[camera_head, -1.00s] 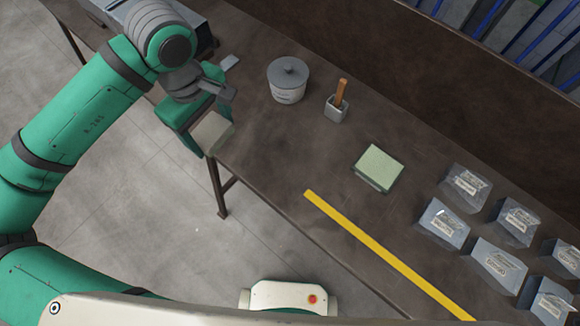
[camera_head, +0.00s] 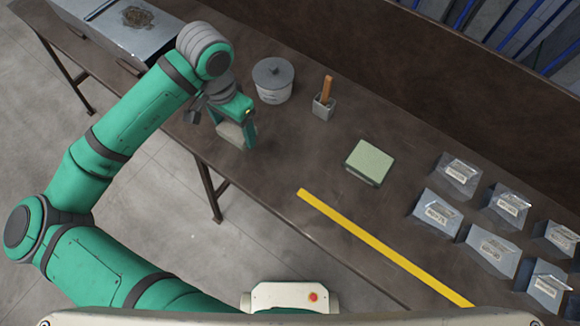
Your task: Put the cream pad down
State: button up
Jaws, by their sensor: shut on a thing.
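The cream pad (camera_head: 232,134) is a pale flat piece held at the end of my gripper (camera_head: 240,128). My gripper is shut on it, and the pad hangs tilted over the left part of the brown table (camera_head: 290,160). I cannot tell whether its lower edge touches the table top. The gripper's green body and dark wrist hide part of the pad's upper side.
A lidded grey pot (camera_head: 273,82) and a small grey holder with an orange-brown handle (camera_head: 324,104) stand right of my gripper. A green block (camera_head: 369,162), a yellow strip (camera_head: 380,245) and several clear bags (camera_head: 459,174) lie further right. A metal box (camera_head: 120,25) is at upper left.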

jog(key=s+d+f, duration=0.3)
jog(key=d+f, duration=0.1)
jog(key=d, duration=0.5)
send_over(289, 170)
jog(key=a, duration=0.1)
notch_tip(289, 170, down, 5)
jog(key=shift+w+a+r, duration=0.1)
jog(key=shift+r, duration=0.1)
jog(key=shift+d+f, duration=0.5)
jog(key=shift+f, duration=0.1)
jog(key=shift+d+f, duration=0.1)
jog(key=shift+f, duration=1.6)
jog(key=o, duration=1.1)
jog(key=shift+f, duration=0.1)
notch_tip(289, 170, up, 12)
jog(key=shift+s, duration=0.2)
